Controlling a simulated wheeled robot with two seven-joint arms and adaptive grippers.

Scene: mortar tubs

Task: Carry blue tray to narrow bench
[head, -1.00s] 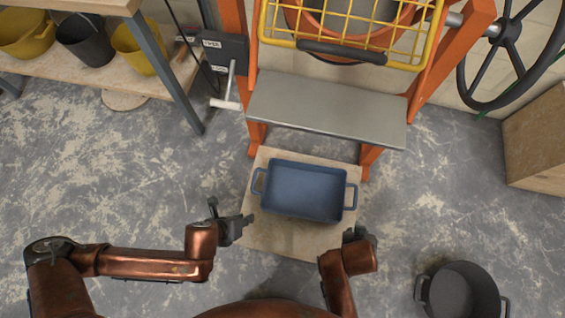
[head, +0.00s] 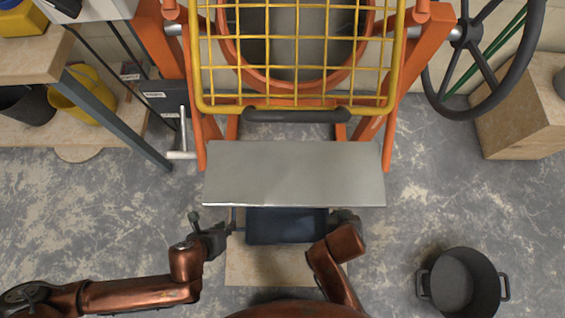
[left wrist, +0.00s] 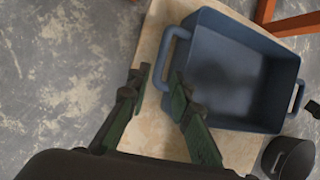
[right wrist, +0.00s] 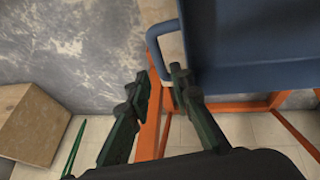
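The blue tray (head: 287,226) is over a pale wooden board; the grey plate hides its far part in the head view. My left gripper (head: 230,230) is at its left handle. In the left wrist view, the open fingers (left wrist: 160,80) stand on either side of the handle of the tray (left wrist: 240,82). My right gripper (head: 344,220) is at the right handle. In the right wrist view, its fingers (right wrist: 160,74) are apart, with the handle of the tray (right wrist: 258,72) between them. A narrow grey plate (head: 294,172), possibly the narrow bench, is bare.
An orange frame (head: 172,70) with a yellow grid guard (head: 297,103) stands behind the plate. A dark handwheel (head: 480,60) is at right. A dark bucket (head: 462,282) stands on the floor at lower right. A shelf with tubs is at left.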

